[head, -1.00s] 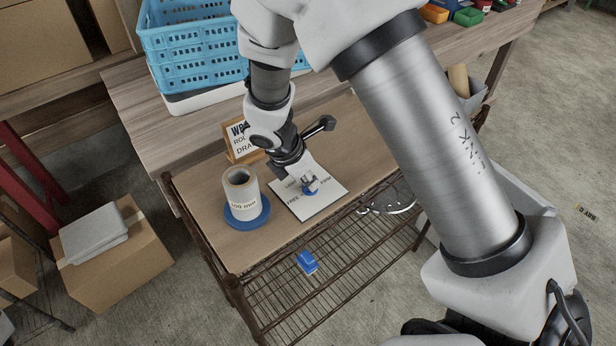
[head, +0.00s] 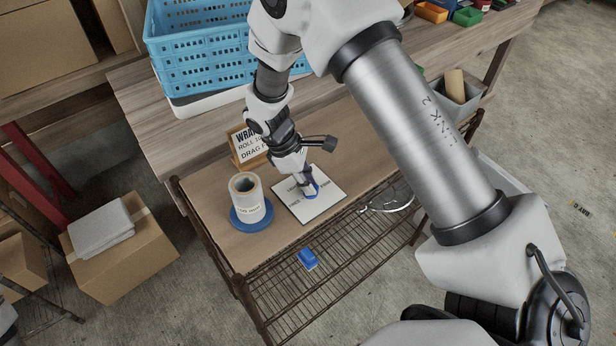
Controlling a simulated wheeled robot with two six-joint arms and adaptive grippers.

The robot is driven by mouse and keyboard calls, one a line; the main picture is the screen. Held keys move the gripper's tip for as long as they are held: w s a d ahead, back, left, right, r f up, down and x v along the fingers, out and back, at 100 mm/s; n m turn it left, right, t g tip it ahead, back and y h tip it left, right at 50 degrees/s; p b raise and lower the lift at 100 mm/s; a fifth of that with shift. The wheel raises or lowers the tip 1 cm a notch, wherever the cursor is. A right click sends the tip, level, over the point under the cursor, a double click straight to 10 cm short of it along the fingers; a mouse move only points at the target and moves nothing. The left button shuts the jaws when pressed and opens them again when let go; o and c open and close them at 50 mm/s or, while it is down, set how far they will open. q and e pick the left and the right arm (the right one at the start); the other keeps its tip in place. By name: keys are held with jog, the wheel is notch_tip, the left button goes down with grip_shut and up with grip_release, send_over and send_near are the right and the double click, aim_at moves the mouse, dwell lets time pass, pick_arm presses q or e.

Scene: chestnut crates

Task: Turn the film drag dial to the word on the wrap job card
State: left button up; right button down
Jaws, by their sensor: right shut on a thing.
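The film drag dial (head: 311,193) is a small blue knob on a white square plate (head: 329,208) lying on the cart's wooden top. Printed words ring it; one at the lower left appears to read FREE, the others are partly covered or too small. My right gripper (head: 306,186) points down over the plate and is shut on the dial. The wrap job card (head: 247,146) stands in a wooden holder behind. It shows WRAP, ROLL and DRAG lines, but my right arm hides their right ends, so the drag word is not readable. My left gripper is out of view.
A film roll (head: 246,197) stands on a blue round base left of the plate. A blue crate (head: 200,55) sits on the bench behind. A blue block (head: 308,258) lies on the wire shelf below. Cartons stand at the left.

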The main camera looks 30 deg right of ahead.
jog(key=m+y+p, duration=0.1)
jog(key=m, duration=0.2)
jog(key=m+g+y+p, duration=0.1)
jog(key=m, duration=0.2)
jog(key=shift+s+d+f+m, duration=0.1)
jog(key=shift+m, duration=0.2)
jog(key=m, duration=0.1)
jog(key=m+y+p, duration=0.1)
jog(key=m, duration=0.1)
jog(key=shift+d+m+g+y, duration=0.1)
jog(key=shift+m+g+y, duration=0.2)
jog(key=m+y+p, duration=0.1)
jog(key=m, duration=0.2)
jog(key=shift+d+m, duration=0.1)
jog(key=shift+m, duration=0.2)
jog(key=m+t+y+p, duration=0.1)
jog(key=m, duration=0.2)
jog(key=m+t+y+p, duration=0.1)
jog(key=m, duration=0.3)
jog(key=shift+s+d+y+p, duration=0.1)
jog(key=shift+y+p, duration=0.2)
jog(key=m+t, duration=0.1)
jog(key=m, duration=0.1)
jog(key=shift+m, duration=0.4)
jog(key=shift+m+t+y+p, duration=0.35)
jog(key=shift+m+t, duration=0.25)
jog(key=shift+m, duration=0.9)
